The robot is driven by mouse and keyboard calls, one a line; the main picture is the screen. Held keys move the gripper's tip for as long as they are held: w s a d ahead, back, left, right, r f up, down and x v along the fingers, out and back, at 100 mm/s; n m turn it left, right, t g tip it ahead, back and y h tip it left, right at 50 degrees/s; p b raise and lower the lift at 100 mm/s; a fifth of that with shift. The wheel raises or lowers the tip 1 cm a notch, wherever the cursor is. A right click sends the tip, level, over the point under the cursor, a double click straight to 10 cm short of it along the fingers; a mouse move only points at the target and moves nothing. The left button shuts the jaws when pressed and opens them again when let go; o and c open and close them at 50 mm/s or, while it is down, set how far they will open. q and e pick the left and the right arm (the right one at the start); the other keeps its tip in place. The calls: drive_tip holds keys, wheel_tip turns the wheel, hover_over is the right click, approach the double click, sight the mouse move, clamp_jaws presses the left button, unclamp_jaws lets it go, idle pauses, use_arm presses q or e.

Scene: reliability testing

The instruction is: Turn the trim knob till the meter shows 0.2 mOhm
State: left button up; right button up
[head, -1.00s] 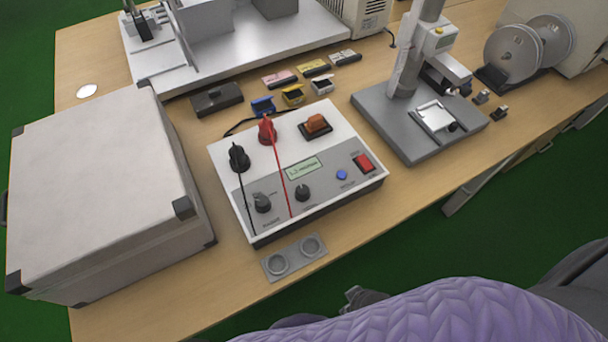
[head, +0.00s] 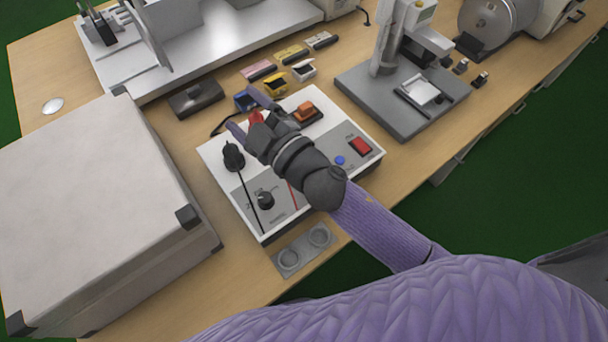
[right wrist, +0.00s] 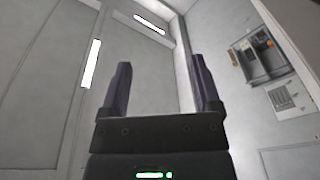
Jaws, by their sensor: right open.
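The meter (head: 215,157) is a white and grey box on the wooden table. Its display and the knob right of the dark lower-left knob (head: 265,200) are hidden behind my right arm; I cannot read the value or tell which knob is the trim knob. My right gripper (head: 249,113) is above the meter's back part, its two purple fingers spread apart and pointing away from me. My left gripper is not in view.
A black plug (head: 233,155), an orange switch (head: 306,112), a red switch (head: 361,146) and a blue button (head: 340,160) are on the meter. A large grey case (head: 90,200) stands left. A grey stand (head: 400,105) stands right. A two-ring plate (head: 303,250) lies in front.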

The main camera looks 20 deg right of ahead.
drive_tip(key=s+a+r+n+g+y, duration=0.1)
drive_tip(key=s+a+n+g+y, duration=0.35)
drive_tip(key=n, duration=0.45)
drive_tip(key=s+a+r+n+g+y, duration=0.1)
drive_tip(key=s+a+n+g+y, duration=0.1)
drive_tip(key=a+n+g+y, duration=0.45)
drive_tip(key=s+d+f+n+g+h, duration=0.2)
drive_tip(key=d+f+n+g+h, duration=0.1)
drive_tip(key=f+n+g+h, duration=0.4)
drive_tip(key=w+d+f+h, duration=0.1)
drive_tip(key=d+h, duration=0.3)
drive_tip(key=d, duration=0.1)
drive_tip(key=w+d+f+h, duration=0.1)
drive_tip(key=w+d+h, duration=0.1)
drive_tip(key=d+h, duration=0.2)
drive_tip(key=w+d+f+n+t+h, duration=0.1)
drive_tip(key=d+h, duration=0.4)
drive_tip(key=d, duration=0.2)
drive_tip(key=shift+w+f, duration=0.2)
drive_tip(key=shift+w, duration=0.1)
wheel_tip(320, 180, down, 10)
drive_tip(key=b, duration=0.3)
drive_tip(key=shift+a+r, duration=0.1)
drive_tip(key=shift+r, duration=0.15)
